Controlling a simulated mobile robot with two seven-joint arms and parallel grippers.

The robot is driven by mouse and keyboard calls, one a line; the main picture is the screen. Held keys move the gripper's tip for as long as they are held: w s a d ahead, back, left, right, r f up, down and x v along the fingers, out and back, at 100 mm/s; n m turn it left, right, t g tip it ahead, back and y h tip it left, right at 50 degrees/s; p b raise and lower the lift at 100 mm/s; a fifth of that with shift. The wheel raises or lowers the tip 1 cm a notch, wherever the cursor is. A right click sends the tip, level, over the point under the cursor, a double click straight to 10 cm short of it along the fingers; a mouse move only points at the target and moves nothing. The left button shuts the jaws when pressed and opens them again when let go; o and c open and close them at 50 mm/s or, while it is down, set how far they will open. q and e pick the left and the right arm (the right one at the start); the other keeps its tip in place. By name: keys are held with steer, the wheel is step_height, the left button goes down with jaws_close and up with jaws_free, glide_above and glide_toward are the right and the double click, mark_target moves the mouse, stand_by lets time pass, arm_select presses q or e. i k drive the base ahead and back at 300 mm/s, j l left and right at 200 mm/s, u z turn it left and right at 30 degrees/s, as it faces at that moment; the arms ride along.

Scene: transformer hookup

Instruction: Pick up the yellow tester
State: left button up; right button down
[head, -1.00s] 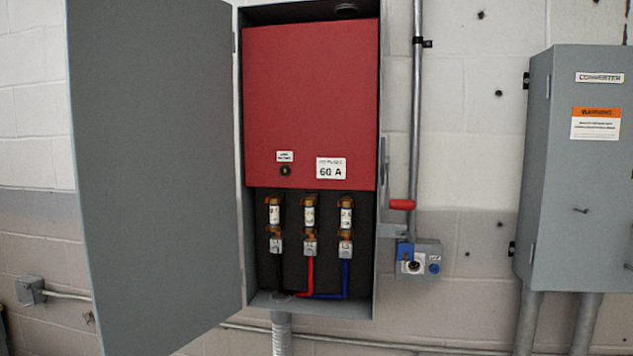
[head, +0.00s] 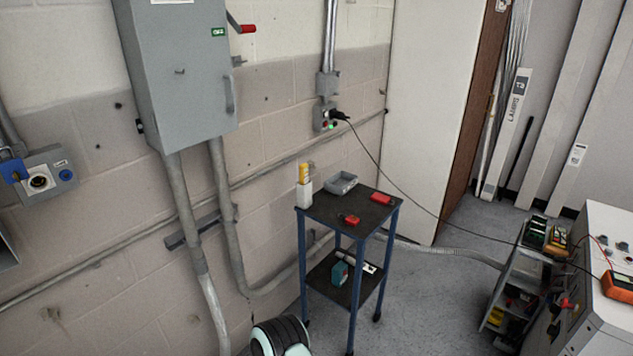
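A slim yellow tester (head: 304,173) stands upright in a white holder (head: 304,195) on the back left corner of a small dark-topped table (head: 335,208) with blue legs. Only its upper part shows above the holder. Neither of my grippers can be made out in the head view.
The tabletop also holds a grey tray (head: 342,183) and two red items (head: 349,219) (head: 381,198). A teal item (head: 339,273) is on its lower shelf. A tool cart (head: 522,285) and bench (head: 600,325) with an orange meter (head: 618,287) stand right. Grey floor (head: 430,300) lies between.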

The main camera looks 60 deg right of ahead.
mark_target(303, 167)
steer(key=z, duration=1.9)
steer(key=i+l+u, duration=0.2)
steer(key=i, duration=0.15)
steer(key=i+j, duration=0.05)
steer(key=j, duration=0.05)
